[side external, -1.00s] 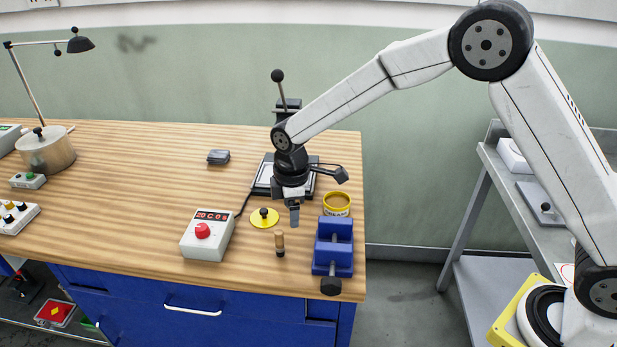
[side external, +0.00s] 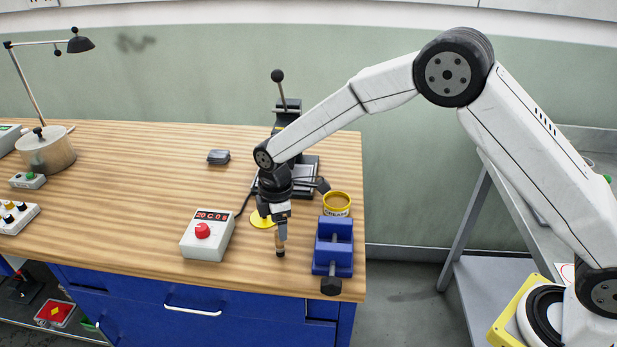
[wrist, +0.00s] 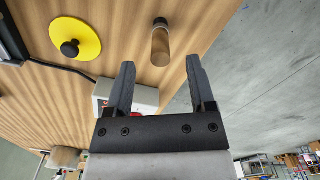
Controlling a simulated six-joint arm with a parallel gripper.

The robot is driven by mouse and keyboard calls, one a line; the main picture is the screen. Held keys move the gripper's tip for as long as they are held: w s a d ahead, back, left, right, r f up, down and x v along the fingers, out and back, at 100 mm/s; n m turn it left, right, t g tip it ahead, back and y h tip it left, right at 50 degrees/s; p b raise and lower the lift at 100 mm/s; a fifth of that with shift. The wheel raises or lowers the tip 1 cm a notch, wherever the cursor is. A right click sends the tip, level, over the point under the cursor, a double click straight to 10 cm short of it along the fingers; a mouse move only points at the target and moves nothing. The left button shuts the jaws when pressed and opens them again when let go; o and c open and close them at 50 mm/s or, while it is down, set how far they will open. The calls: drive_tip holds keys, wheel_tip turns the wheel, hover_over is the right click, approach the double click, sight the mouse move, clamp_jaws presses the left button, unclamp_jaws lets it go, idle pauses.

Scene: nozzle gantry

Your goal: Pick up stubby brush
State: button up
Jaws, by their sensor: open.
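The stubby brush (side external: 281,249) stands upright near the front edge of the wooden bench, with a tan handle and a dark lower end. My gripper (side external: 281,229) is directly over it in the side view and hides its upper part. In the wrist view, the brush (wrist: 160,45) lies just beyond the fingertips, roughly centred between them. Whether a finger touches the brush cannot be told.
A blue vise (side external: 333,252) stands close right of the brush, with a yellow tin (side external: 337,204) behind it. A white control box (side external: 206,238) with a red knob is to the left. A yellow disc (wrist: 82,30) with a black knob lies beside the brush.

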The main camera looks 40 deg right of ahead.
sight(280, 243)
drive_tip(key=shift+f, duration=0.15)
drive_tip(key=shift+a+f, duration=0.1)
drive_tip(key=shift+f, duration=2.35)
clamp_jaws()
